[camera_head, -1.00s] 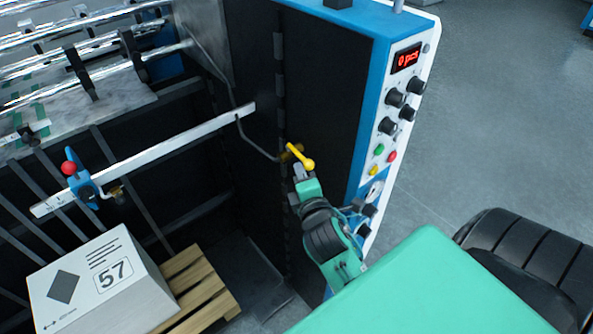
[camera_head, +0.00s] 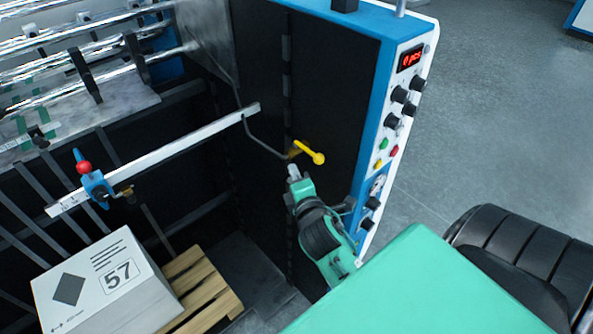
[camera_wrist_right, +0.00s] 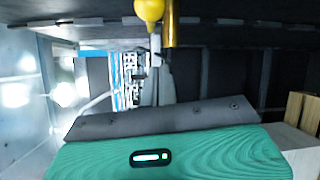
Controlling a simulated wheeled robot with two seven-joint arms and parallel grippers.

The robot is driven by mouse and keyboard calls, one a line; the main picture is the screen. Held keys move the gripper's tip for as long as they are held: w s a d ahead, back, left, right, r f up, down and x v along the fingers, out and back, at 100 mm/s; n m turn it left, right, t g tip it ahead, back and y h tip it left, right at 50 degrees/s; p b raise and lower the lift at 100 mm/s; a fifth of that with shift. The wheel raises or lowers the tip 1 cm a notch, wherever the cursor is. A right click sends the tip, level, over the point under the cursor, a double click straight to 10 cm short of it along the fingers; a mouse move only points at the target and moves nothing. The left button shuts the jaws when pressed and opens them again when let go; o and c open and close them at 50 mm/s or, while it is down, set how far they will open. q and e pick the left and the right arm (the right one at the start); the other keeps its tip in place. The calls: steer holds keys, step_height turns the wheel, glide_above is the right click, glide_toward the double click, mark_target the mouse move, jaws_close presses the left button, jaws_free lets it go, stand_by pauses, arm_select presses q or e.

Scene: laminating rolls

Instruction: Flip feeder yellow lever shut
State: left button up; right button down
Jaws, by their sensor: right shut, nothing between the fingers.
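The yellow feeder lever (camera_head: 307,151) sits on the dark side wall of the machine, its round knob pointing right and slightly down. In the right wrist view, the yellow knob (camera_wrist_right: 149,9) shows at the top edge beside a brass cylinder (camera_wrist_right: 172,24). My right gripper (camera_head: 293,170) is shut and empty, just below and left of the lever, with a small gap visible in the head view. I cannot tell its depth distance from the lever. My left gripper is not in view.
A thin bent rod (camera_head: 262,145) runs down to the lever's pivot. A white bar (camera_head: 165,155) with a red-knobbed blue clamp (camera_head: 95,185) lies to the left. The control panel (camera_head: 398,110) is at the right.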

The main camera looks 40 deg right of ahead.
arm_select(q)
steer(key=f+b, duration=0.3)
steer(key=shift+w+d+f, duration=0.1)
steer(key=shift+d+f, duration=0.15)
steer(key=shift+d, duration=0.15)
arm_select(e)
steer(key=s, duration=0.9)
steer(key=shift+a, duration=0.25)
